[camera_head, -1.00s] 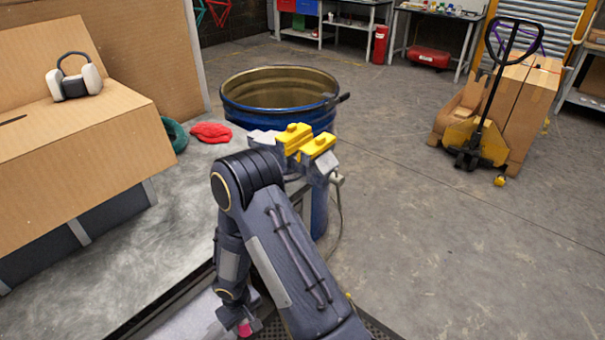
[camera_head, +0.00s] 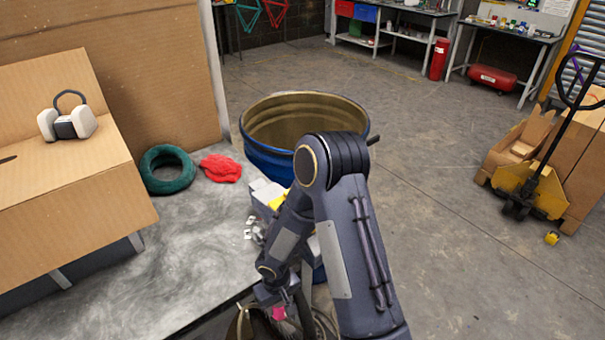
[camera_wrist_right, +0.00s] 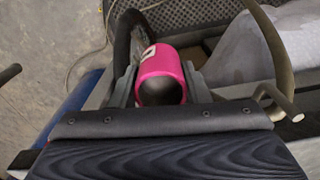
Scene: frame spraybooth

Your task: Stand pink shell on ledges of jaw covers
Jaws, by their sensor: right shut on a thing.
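The pink shell (camera_wrist_right: 161,62) is a short hollow cylinder with a small white label. In the right wrist view it sits between the fingers of my right gripper (camera_wrist_right: 160,84), which is shut on it. Its open end faces the camera. In the head view only a small pink patch (camera_head: 279,313) shows at my right gripper (camera_head: 277,306), low in the picture. The yellow jaw covers (camera_head: 277,201) are mostly hidden behind my right arm; their ledges cannot be made out. The shell is apart from the visible yellow part. My left gripper is not in view.
A blue drum (camera_head: 262,157) stands behind the arm. A grey bench top (camera_head: 190,230) at left carries a red cloth (camera_head: 220,168), a green ring (camera_head: 152,180) and a cardboard box (camera_head: 75,205) with a headset-like respirator (camera_head: 68,122). Open floor lies to the right.

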